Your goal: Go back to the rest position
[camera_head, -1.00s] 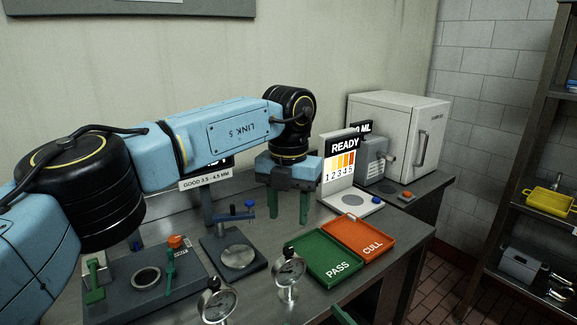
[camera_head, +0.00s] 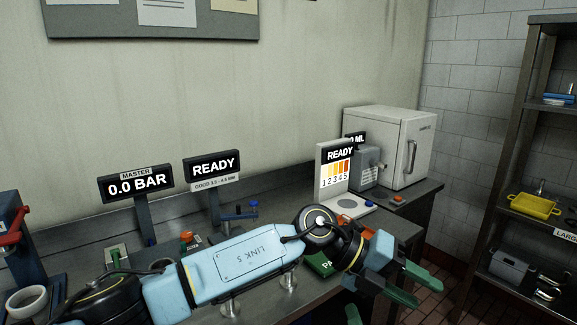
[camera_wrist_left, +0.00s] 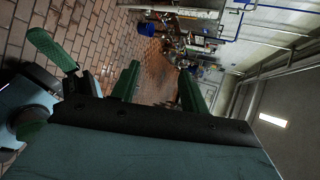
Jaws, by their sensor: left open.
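My left gripper (camera_head: 427,294) is in front of the bench's right end in the head view, with its two green fingers apart and nothing between them. In the left wrist view its fingers (camera_wrist_left: 159,72) are also spread and empty, with the brick floor and room beyond. A green fingertip at the bottom edge of the head view seems to be part of my right gripper (camera_head: 353,315). Green and light blue parts at the left of the wrist view may belong to it too; its jaw state is unclear.
The bench (camera_head: 330,215) runs along the wall with a master gauge display (camera_head: 137,184), a READY display (camera_head: 212,166), a colour-chart stand (camera_head: 337,172) and a white cabinet (camera_head: 395,140). The green tray (camera_head: 320,264) is mostly hidden by my arm. A shelf rack (camera_head: 521,120) stands right.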

